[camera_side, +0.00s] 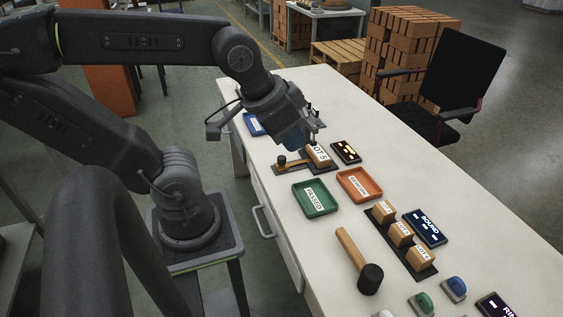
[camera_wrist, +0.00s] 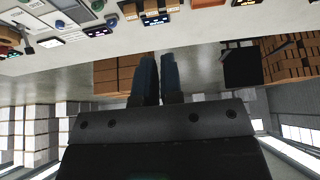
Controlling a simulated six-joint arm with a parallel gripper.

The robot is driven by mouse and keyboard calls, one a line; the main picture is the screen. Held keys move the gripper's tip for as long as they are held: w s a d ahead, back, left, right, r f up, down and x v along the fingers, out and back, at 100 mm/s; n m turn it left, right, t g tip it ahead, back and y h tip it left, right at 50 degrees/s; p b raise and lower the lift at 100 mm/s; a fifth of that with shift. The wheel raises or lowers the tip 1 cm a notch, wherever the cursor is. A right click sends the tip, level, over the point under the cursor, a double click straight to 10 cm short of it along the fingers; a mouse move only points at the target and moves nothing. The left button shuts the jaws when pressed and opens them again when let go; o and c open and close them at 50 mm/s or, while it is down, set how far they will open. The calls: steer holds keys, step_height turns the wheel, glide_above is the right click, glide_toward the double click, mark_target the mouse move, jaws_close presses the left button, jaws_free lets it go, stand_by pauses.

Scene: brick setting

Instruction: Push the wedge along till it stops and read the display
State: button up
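A flat tan wooden piece with a dark round knob (camera_side: 283,164), which looks like the wedge, lies on the table left of a brick marked LOT 5 (camera_side: 319,156). I cannot tell whether it touches the brick. A small dark display (camera_side: 346,152) with amber marks lies just right of the brick; its reading is too small to make out. My gripper (camera_side: 303,143) hangs above and behind the wooden piece and close to the brick, with nothing visible in it. In the wrist view my gripper's blue fingers (camera_wrist: 157,78) are side by side, seemingly shut.
A green tray (camera_side: 315,213), an orange tray (camera_side: 375,195) and a blue tray (camera_side: 251,131) lie on the white table (camera_side: 460,200). Nearer are a mallet (camera_side: 369,279), bricks on a dark strip and a display reading SOUND (camera_side: 426,228). A chair (camera_side: 460,75) stands beyond.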

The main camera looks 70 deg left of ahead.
steer(key=o, duration=0.6)
steer(key=w+a+f+n+g+y, duration=0.1)
steer(key=w+a+n, duration=0.1)
steer(key=w+a, duration=0.4)
steer(key=shift+w+a+f+n+g, duration=0.15)
steer(key=shift+w+a+n+g, duration=0.15)
steer(key=shift+w+g, duration=0.15)
steer(key=o, duration=0.3)
steer(key=w+a+f+n, duration=0.1)
steer(key=a, duration=0.2)
steer(key=w+a+f+g, duration=0.1)
steer(key=w+a+f, duration=0.1)
steer(key=a, duration=0.1)
steer(key=w+a+f+n, duration=0.1)
steer(key=w+a, duration=0.1)
steer(key=a, duration=0.2)
steer(key=shift+w+a+f+n+g, duration=0.1)
steer(key=shift+f+n+g, duration=0.15)
steer(key=shift+n, duration=0.05)
steer(key=shift+o, duration=0.2)
steer(key=n+g+h, duration=0.1)
steer(key=n+g, duration=0.1)
steer(key=n, duration=0.2)
glide_above(282, 157)
step_height(282, 157, down, 14)
step_height(282, 157, down, 13)
steer(key=shift+r, duration=0.15)
